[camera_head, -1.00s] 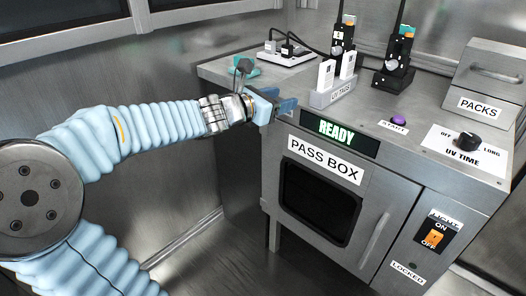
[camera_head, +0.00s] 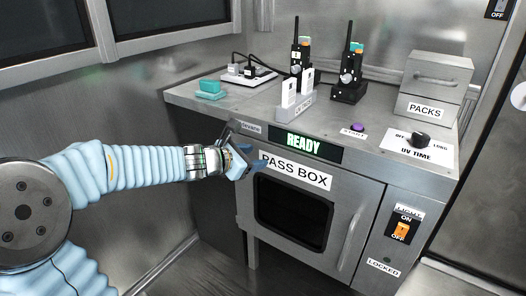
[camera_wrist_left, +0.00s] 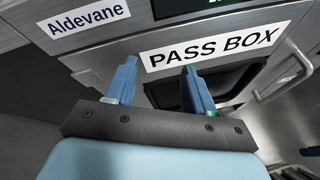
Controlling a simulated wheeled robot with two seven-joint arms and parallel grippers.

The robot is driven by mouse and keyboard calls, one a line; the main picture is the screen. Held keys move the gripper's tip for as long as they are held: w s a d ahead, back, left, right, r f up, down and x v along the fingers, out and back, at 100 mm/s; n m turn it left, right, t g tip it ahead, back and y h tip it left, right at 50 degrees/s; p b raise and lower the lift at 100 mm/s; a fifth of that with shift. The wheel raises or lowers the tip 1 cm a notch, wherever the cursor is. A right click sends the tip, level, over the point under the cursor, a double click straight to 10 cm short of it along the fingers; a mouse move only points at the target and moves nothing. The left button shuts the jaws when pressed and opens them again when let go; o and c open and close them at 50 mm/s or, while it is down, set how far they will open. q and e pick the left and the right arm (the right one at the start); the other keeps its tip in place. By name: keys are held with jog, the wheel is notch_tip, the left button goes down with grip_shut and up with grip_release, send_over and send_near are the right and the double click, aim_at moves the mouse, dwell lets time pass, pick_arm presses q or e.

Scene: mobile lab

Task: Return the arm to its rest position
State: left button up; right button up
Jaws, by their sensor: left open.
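My left arm (camera_head: 130,170) comes in from the left in its light blue sleeve, stretched out toward the cabinet. My left gripper (camera_head: 252,161) is in front of the upper left corner of the pass box front, beside the PASS BOX label (camera_head: 296,173). In the left wrist view the two blue fingers of the left gripper (camera_wrist_left: 160,85) stand apart with nothing between them. Beyond them are the PASS BOX label (camera_wrist_left: 214,50) and an Aldevane label (camera_wrist_left: 83,17). My right gripper is not in view.
The pass box (camera_head: 345,190) has a dark window, a door handle (camera_head: 350,238) and a lit READY display (camera_head: 303,144). On its top stand two radios (camera_head: 349,75), a UV tags holder (camera_head: 296,105), a teal block (camera_head: 210,88), a power strip (camera_head: 248,74) and a packs box (camera_head: 436,82).

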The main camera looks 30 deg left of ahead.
pick_arm(q)
jog(key=s+d+f+m+g, duration=0.2)
jog(key=d+f+m+g, duration=0.15)
jog(key=f, duration=0.55)
jog(key=s+d+f+m+g, duration=0.25)
jog(key=f+m, duration=0.25)
jog(key=f, duration=0.5)
jog(key=s+d+f+m+g, duration=0.1)
jog(key=d+f+m+g, duration=0.2)
jog(key=f, duration=0.6)
jog(key=s+d+f+m+g+h, duration=0.1)
jog(key=s+d+f+m+g, duration=0.2)
jog(key=s+d+f+m, duration=1)
notch_tip(320, 180, down, 3)
jog(key=s+m, duration=0.2)
jog(key=m, duration=0.1)
jog(key=shift+s+d+f+h, duration=0.15)
jog(key=shift+s+d+h, duration=0.15)
jog(key=shift+d, duration=0.1)
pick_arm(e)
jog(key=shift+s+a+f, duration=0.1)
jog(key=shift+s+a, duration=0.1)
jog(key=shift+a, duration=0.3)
